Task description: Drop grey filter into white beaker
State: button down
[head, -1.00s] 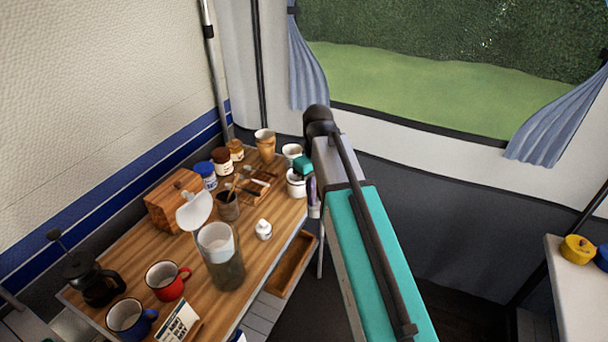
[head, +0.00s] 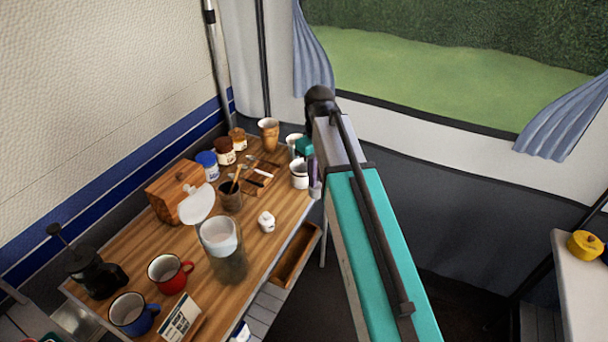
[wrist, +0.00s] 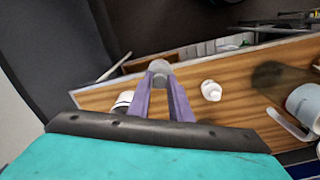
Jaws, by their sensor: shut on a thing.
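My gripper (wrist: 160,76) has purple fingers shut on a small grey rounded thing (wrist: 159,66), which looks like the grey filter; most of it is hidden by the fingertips. In the head view, a purple finger of my gripper (head: 314,180) shows near the table's right edge, beside a white cup (head: 299,178). A white cup also shows left of the fingers in the wrist view (wrist: 123,101). A tall clear vessel with a white upper part (head: 218,236) stands nearer on the table. I cannot tell which vessel is the white beaker.
The wooden table (head: 255,265) also holds a small white pot (head: 266,222), a wooden box (head: 172,196), a brown cup with utensils (head: 230,197), a red mug (head: 168,274), a blue mug (head: 130,315) and a black press (head: 92,270). An open drawer (head: 297,257) juts out below the right edge.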

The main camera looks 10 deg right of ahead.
jog(key=w+r+n+p, duration=0.4)
jog(key=w+n+p, duration=0.1)
jog(key=w, duration=0.3)
jog(key=w+r+n+p, duration=0.4)
jog(key=w+n+p, duration=0.1)
jog(key=w, duration=0.3)
jog(key=shift+w+p, duration=0.35)
jog(key=shift+w, duration=0.05)
jog(key=shift+f, duration=0.1)
jog(key=shift+f+b, duration=1.5)
jog(key=shift+f, duration=1.4)
jog(key=c, duration=1.5)
grip_release()
jog(key=shift+c, duration=0.2)
